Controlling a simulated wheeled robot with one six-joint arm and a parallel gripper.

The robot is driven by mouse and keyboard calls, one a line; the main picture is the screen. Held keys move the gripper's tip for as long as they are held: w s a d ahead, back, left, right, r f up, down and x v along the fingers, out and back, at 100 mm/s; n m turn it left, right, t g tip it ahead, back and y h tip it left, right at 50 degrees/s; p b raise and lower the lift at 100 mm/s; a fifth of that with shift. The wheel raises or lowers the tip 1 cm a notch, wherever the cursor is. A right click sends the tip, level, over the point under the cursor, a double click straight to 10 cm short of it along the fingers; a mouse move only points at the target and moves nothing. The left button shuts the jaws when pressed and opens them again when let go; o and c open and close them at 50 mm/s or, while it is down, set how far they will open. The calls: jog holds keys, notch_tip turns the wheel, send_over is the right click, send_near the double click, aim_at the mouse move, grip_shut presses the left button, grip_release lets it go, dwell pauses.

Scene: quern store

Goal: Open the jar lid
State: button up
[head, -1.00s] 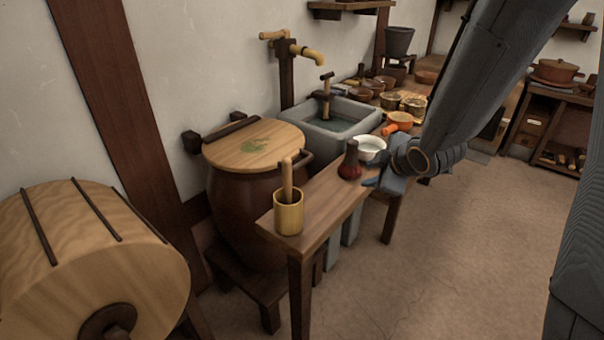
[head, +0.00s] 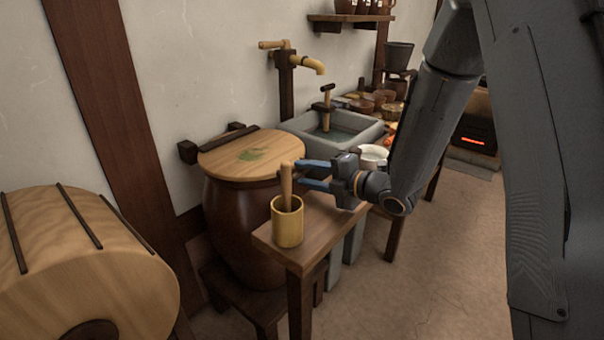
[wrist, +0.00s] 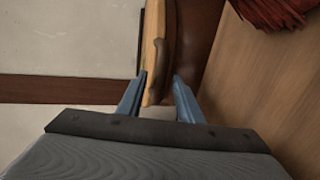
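The big brown jar (head: 240,215) stands on a low dark stool, and its round wooden lid (head: 235,160) with a green mark lies flat on top, hinged at the wall side. My gripper (head: 300,174) is at the lid's right rim, fingers pointing left toward it. In the wrist view the lid (wrist: 150,45) is seen edge-on with a brown handle (wrist: 162,55) on its face. The fingers (wrist: 158,95) are spread, with the lid's rim and handle lying ahead between their tips. I cannot tell whether they touch. In the head view the gripper hides the handle.
A yellow cup with a pestle (head: 288,222) stands on the narrow wooden table (head: 318,228), just in front of my gripper. A dark red bristly thing (wrist: 272,10) is beside it. A stone sink (head: 340,130) and a white bowl (head: 373,155) are behind. Floor at right is clear.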

jog(key=shift+x, duration=0.95)
jog(key=shift+c, duration=0.5)
grip_shut()
jog(key=shift+r, duration=0.15)
